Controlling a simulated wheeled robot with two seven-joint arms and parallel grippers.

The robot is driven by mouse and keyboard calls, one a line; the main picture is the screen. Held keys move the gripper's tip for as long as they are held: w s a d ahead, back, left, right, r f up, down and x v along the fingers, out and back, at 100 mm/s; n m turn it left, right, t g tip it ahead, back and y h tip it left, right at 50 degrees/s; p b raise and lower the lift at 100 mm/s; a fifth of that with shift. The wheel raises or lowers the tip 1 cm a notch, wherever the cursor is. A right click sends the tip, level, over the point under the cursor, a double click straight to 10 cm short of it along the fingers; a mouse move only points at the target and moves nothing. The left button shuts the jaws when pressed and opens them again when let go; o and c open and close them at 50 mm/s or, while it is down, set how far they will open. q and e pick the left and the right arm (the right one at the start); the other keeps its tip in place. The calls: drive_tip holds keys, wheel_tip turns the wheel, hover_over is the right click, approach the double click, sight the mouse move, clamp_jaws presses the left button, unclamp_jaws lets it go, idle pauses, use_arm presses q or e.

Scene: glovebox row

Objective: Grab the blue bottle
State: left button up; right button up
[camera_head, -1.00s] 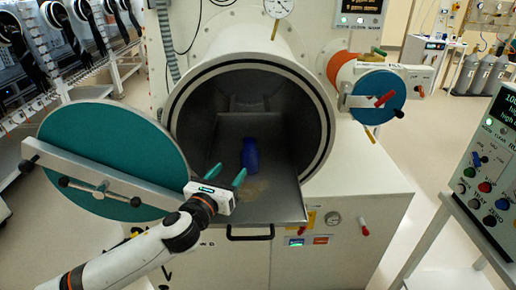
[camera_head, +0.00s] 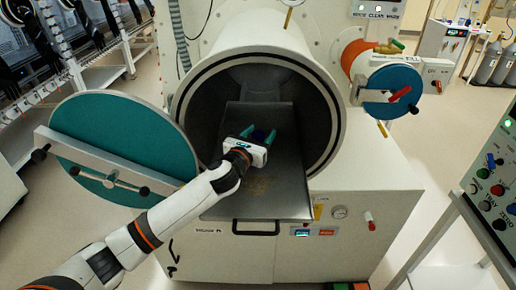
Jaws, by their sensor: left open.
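The blue bottle (camera_head: 259,134) is on the grey sliding tray (camera_head: 285,180) at the mouth of the round chamber. Only a small dark blue part of it shows; my left gripper hides the rest. My left gripper (camera_head: 258,133) reaches in from the lower left over the tray. Its two green fingers are open, one on each side of the visible blue part. I cannot tell whether the fingers touch the bottle. My right gripper is not in view.
The chamber's round teal door (camera_head: 120,125) stands open at the left, close to my left arm. The chamber rim (camera_head: 338,110) surrounds the tray. A smaller port with a blue cover (camera_head: 392,90) is at the right. A control panel (camera_head: 497,180) stands at the right edge.

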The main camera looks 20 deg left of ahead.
use_arm(q)
drive_tip(key=shift+w+d+f, duration=0.1)
drive_tip(key=shift+w+d, duration=0.05)
drive_tip(key=shift+w, duration=0.6)
clamp_jaws()
